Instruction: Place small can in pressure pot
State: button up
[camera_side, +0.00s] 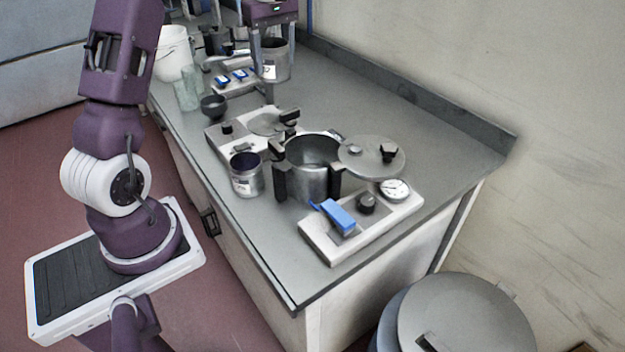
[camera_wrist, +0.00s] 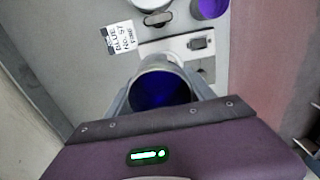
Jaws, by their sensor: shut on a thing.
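My gripper (camera_side: 272,42) is at the top of the side view, shut on a grey can (camera_side: 276,68) with a pale label. In the wrist view the can (camera_wrist: 160,66) sits between the two fingers, and its inside is deep blue. The pressure pot (camera_side: 315,184) is an open metal pot with black handles, nearer the side camera than my gripper and apart from it. Its round lid (camera_side: 360,160) is held off to the right of the opening. Whether the held can touches the counter is unclear.
Another can (camera_side: 246,184) stands left of the pot. A pale base with a blue switch (camera_side: 340,216) and gauge (camera_side: 395,189) is in front of the pot. A second pale unit (camera_side: 226,140) is behind. Bare counter (camera_side: 400,125) lies on the right. A label card (camera_wrist: 120,38) shows in the wrist view.

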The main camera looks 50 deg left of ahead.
send_over(313, 165)
jog(key=s+a, duration=0.2)
jog(key=a, duration=0.2)
jog(key=shift+w+a, duration=0.2)
jog(key=shift+w, duration=0.05)
jog(key=s+d, duration=0.2)
jog(key=d, duration=0.7)
notch_tip(313, 165, down, 19)
jog(key=shift+r, duration=0.1)
jog(key=o, duration=1.5)
